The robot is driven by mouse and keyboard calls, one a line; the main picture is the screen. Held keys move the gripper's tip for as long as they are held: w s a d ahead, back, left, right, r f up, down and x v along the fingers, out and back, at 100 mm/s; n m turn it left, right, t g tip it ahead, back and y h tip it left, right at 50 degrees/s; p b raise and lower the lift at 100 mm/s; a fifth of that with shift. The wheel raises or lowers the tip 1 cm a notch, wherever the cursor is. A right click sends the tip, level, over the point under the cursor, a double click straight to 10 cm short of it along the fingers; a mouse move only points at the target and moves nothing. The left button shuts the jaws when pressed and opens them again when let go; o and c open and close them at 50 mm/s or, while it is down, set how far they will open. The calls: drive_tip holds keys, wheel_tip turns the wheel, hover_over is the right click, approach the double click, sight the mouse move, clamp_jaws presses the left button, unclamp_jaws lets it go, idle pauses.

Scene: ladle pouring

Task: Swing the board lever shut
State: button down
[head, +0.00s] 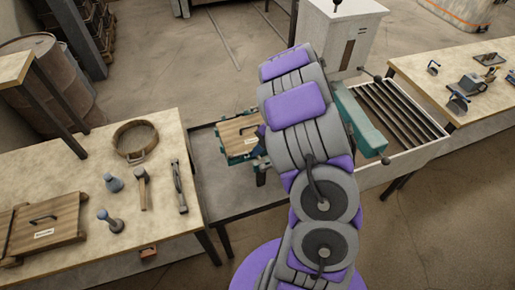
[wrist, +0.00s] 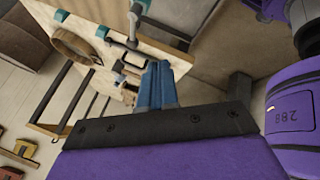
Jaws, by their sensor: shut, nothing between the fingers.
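A wooden board (head: 237,138) with a small dark handle-like bar (head: 249,128) lies on a teal frame left of my arm in the head view. My arm covers its right side. My gripper (wrist: 158,66) shows in the wrist view as two blue fingers, shut together and empty. It points toward the pale wooden panel and its metal fittings; contact cannot be told. A grey metal rod with a teal end (wrist: 134,24) stands just beyond the fingers. I cannot tell which part is the lever. In the head view my gripper is hidden behind my arm.
The left table (head: 165,130) holds a round wooden hoop (head: 135,140), hand tools and a lidded wooden box (head: 45,228). A roller conveyor (head: 400,110) and a white cabinet (head: 345,35) stand right of my arm. Another tool table (head: 430,70) is at far right.

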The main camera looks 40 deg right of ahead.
sight(238, 155)
drive_tip(key=w+a+f+b, duration=0.1)
drive_tip(key=w+a+f, duration=0.3)
drive_tip(key=w+f, duration=0.1)
drive_tip(key=shift+w+a+f, duration=0.15)
drive_tip(key=shift+w+f, duration=0.15)
drive_tip(key=shift+f, duration=0.25)
